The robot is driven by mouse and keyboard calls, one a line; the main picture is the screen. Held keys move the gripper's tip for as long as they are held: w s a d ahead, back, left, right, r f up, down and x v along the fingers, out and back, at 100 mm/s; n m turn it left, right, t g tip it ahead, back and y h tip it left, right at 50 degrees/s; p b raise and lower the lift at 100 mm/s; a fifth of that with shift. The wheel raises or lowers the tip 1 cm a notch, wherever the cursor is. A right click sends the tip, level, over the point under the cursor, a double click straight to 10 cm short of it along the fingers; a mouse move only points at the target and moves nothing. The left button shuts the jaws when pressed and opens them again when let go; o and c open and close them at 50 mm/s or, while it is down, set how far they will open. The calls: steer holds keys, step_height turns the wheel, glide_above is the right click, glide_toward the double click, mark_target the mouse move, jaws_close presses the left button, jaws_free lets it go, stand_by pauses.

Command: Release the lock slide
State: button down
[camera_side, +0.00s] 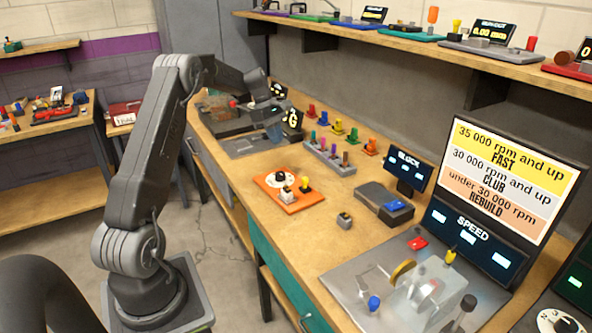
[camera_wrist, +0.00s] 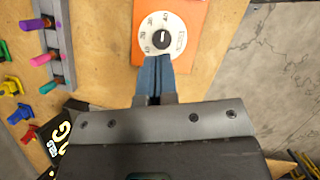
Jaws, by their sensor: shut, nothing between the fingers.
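I cannot make out for certain which part is the lock slide. My gripper (camera_side: 274,132) is shut and empty, its blue-grey fingers pointing down above the bench near a grey device with a display. In the wrist view the closed fingertips (camera_wrist: 155,62) overlap the lower edge of a white numbered dial (camera_wrist: 150,46) with a black knob. The dial is on an orange plate (camera_wrist: 197,50). In the side view this orange plate (camera_side: 309,199) lies nearer the camera than my gripper, with a white block (camera_side: 287,195) and a yellow knob (camera_side: 305,184) on it.
A grey rack (camera_side: 345,167) of coloured pegs stands behind the orange plate, with several coloured pieces beyond it. A dark box (camera_side: 376,195), a BLOCK display (camera_side: 407,171) and a clear-covered machine (camera_side: 425,290) stand to the right.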

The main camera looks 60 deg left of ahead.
glide_toward(302, 189)
steer(key=a+f, duration=0.1)
steer(key=f, duration=0.1)
steer(key=a+f, duration=0.2)
steer(key=shift+s+a+f, duration=0.1)
steer(key=shift+f, duration=0.15)
steer(key=shift+w+d+r, duration=0.1)
steer(key=shift+w+d, duration=0.15)
steer(key=shift+d, duration=0.35)
steer(key=shift+w+d+r, duration=0.1)
steer(key=shift+w+d, duration=0.15)
steer(key=shift+d, duration=0.35)
steer(key=shift+w+d, duration=0.25)
steer(key=shift+d, duration=0.35)
steer(key=shift+w+d, duration=0.1)
steer(key=shift+d, duration=1.4)
